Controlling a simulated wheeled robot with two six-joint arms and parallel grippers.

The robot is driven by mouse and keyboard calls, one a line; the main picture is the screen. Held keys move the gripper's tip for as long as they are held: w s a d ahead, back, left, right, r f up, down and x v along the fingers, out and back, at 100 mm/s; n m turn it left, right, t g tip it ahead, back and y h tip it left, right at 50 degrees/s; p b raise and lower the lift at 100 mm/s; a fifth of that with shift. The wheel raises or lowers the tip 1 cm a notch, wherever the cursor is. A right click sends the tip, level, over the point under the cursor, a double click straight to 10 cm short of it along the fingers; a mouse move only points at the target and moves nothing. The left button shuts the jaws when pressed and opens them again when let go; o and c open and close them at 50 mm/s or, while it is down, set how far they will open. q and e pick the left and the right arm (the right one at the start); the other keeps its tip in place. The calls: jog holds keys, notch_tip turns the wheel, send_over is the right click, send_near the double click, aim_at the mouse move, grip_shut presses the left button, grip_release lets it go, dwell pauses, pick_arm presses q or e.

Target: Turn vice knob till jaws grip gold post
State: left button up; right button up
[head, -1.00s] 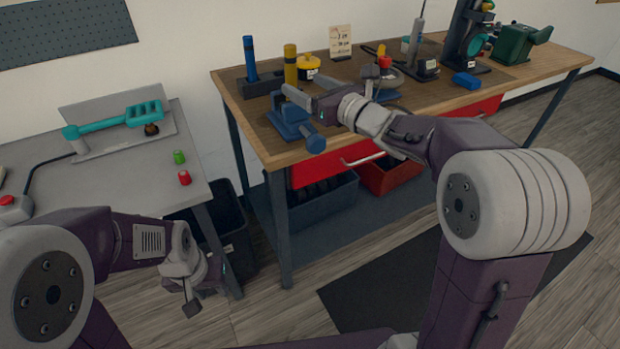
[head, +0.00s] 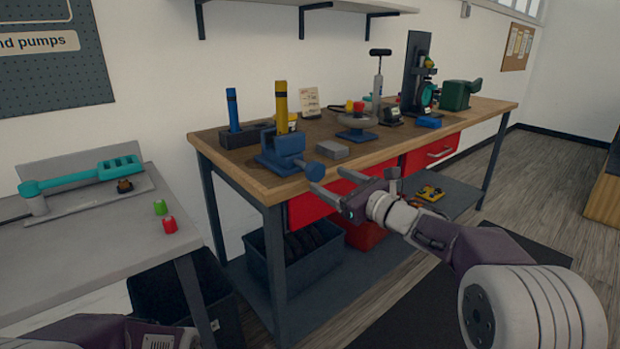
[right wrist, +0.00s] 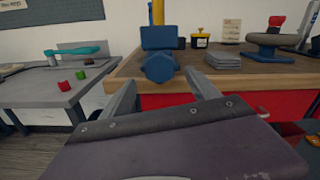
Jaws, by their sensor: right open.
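The blue vice (head: 282,150) stands at the near left corner of the wooden bench. Its blue knob (head: 315,171) faces out past the front edge. The gold post (head: 281,106) stands upright at the vice; I cannot tell whether the jaws touch it. My right gripper (head: 326,178) is open and empty in front of the bench edge, close to the knob. In the right wrist view the knob (right wrist: 160,68) shows beyond and between the open fingers (right wrist: 161,80), apart from them, with the gold post (right wrist: 158,12) behind. My left gripper is out of view below.
A grey block (head: 333,149) lies right of the vice. A blue post in a dark holder (head: 236,134) stands behind left. A round-topped stand (head: 357,122) is further right. A grey table (head: 90,240) with green and red caps is at left. Red drawers hang under the bench.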

aim_at(309, 170)
jog(key=x, duration=0.9)
jog(key=c, duration=1.4)
jog(key=shift+o, duration=0.2)
jog(key=shift+m, duration=0.3)
jog(key=m, duration=0.2)
jog(key=shift+s+m, duration=0.1)
jog(key=shift+m, duration=0.2)
jog(key=shift+m+p, duration=0.35)
jog(key=shift+m, duration=1.45)
jog(key=o, duration=1.4)
jog(key=shift+c, duration=0.2)
